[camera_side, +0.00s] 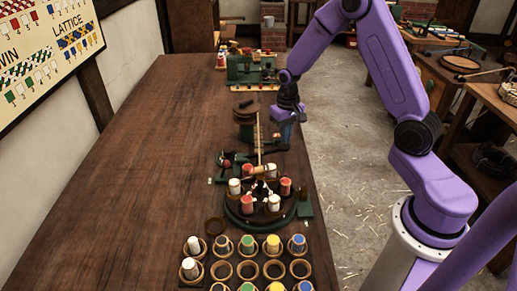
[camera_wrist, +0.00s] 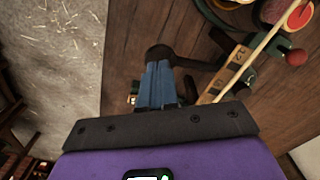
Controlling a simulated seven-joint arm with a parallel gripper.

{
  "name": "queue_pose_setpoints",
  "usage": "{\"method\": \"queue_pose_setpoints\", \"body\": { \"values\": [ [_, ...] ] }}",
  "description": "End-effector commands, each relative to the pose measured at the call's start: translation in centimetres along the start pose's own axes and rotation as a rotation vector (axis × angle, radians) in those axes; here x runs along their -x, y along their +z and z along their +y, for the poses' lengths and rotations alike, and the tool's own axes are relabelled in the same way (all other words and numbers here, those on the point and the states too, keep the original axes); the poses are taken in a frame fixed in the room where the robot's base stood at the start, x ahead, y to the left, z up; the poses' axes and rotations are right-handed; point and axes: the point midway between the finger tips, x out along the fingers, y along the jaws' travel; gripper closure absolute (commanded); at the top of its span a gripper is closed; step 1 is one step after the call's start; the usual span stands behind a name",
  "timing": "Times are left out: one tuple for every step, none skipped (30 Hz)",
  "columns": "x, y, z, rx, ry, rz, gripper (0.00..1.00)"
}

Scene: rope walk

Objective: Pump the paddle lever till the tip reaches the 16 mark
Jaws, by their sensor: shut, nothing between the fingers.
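My gripper (camera_side: 286,138) is shut and empty, its blue fingers pointing down near the right edge of the bench. In the wrist view its fingertips (camera_wrist: 159,66) are together beside the dark rounded end of the paddle lever (camera_wrist: 157,52); I cannot tell whether they touch it. The lever's dark arm runs right toward a pale wooden strip with small dark marks (camera_wrist: 238,68), likely the scale. Its numbers are too small to read, and I cannot make out the tip against it. A pale rod or cord (camera_wrist: 262,45) runs diagonally beside the strip.
A round green carrier (camera_side: 262,216) with several red and white bobbins stands in front of the lever. A green machine (camera_side: 250,70) stands farther back. The bench's left side (camera_side: 130,170) is clear.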

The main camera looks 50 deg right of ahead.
Motion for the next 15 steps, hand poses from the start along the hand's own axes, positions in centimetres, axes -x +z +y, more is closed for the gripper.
{"method": "queue_pose_setpoints", "body": {
  "values": [
    [-0.2,0.0,0.0,0.0,0.0,-0.002,1.0],
    [-0.3,0.1,0.0,0.0,0.001,-0.002,1.0],
    [-0.4,0.1,0.0,0.0,0.001,-0.002,1.0],
    [-0.5,0.0,0.0,0.0,0.0,-0.002,1.0],
    [-0.6,0.0,0.0,0.0,0.0,-0.001,1.0],
    [-0.7,0.0,0.0,0.0,0.0,-0.001,1.0],
    [-0.8,0.0,0.0,0.0,0.0,-0.001,1.0],
    [-0.9,0.0,0.0,0.0,0.0,-0.001,1.0],
    [-1.0,0.0,0.0,0.0,0.0,-0.001,1.0],
    [-1.1,0.0,0.1,0.0,0.0,-0.001,1.0],
    [-1.2,0.1,0.1,0.0,0.0,-0.001,1.0],
    [-1.3,0.1,0.1,0.0,0.0,-0.001,1.0],
    [-1.4,0.1,0.1,0.0,0.0,-0.002,1.0],
    [-1.5,0.1,0.1,0.0,0.0,-0.001,1.0],
    [-1.6,0.1,0.1,0.0,0.0,-0.001,1.0]
  ]
}}
